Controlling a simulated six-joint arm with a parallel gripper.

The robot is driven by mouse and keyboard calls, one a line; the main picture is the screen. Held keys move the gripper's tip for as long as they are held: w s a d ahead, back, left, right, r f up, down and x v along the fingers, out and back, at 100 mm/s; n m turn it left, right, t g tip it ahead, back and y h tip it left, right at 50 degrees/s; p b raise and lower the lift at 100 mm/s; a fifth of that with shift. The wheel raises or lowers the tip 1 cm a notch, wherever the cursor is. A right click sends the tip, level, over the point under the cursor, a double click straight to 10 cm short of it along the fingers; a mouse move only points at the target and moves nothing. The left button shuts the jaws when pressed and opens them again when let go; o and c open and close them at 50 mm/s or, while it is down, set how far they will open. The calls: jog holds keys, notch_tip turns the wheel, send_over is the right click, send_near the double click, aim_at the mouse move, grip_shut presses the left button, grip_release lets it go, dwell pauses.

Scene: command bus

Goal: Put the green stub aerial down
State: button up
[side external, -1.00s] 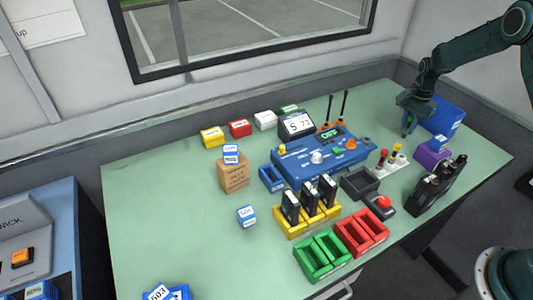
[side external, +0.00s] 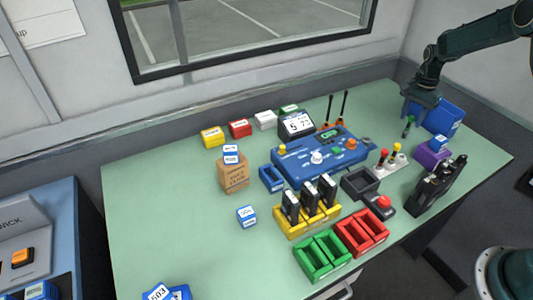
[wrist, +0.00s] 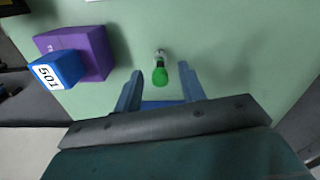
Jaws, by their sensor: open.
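The green stub aerial (side external: 408,127) stands upright on the green bench top, left of the blue bin, in the side view. In the wrist view the aerial (wrist: 160,75) shows its green cap and a silver end, with bare bench around it. My gripper (side external: 412,112) is above the aerial, apart from it. In the wrist view my gripper (wrist: 160,71) has its two blue fingers spread, one to each side of the aerial in the picture, with gaps between, and holds nothing.
A blue bin (side external: 446,117) stands right of the aerial. A purple block (side external: 432,157) with a blue 501 cube (side external: 439,143) on it is nearer the front. A white rack (side external: 392,164) with red and yellow-topped aerials stands at the left front. Bare bench surrounds the aerial.

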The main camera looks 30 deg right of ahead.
notch_tip(320, 180, up, 8)
jog(key=shift+r, duration=0.1)
dwell(0.4)
jog(key=shift+r, duration=0.1)
jog(key=shift+a+r, duration=0.3)
jog(key=shift+r, duration=0.1)
jog(key=s+a+r+n+t, duration=0.1)
jog(key=s+a+r+n, duration=0.35)
jog(key=a+r, duration=0.35)
jog(key=s+a+r+n+t, duration=0.2)
jog(key=s+a+r+n, duration=0.1)
jog(key=s+a+r, duration=0.4)
jog(key=s+a+n+t, duration=0.1)
jog(key=s+a+n, duration=0.3)
jog(key=s, duration=0.5)
jog(key=s+a+n+t, duration=0.1)
jog(key=s+a+n, duration=0.3)
jog(key=s+a, duration=0.3)
jog(key=shift+s+r+n+t, duration=0.3)
jog(key=shift+s+r+n, duration=0.1)
jog(key=shift+s, duration=0.95)
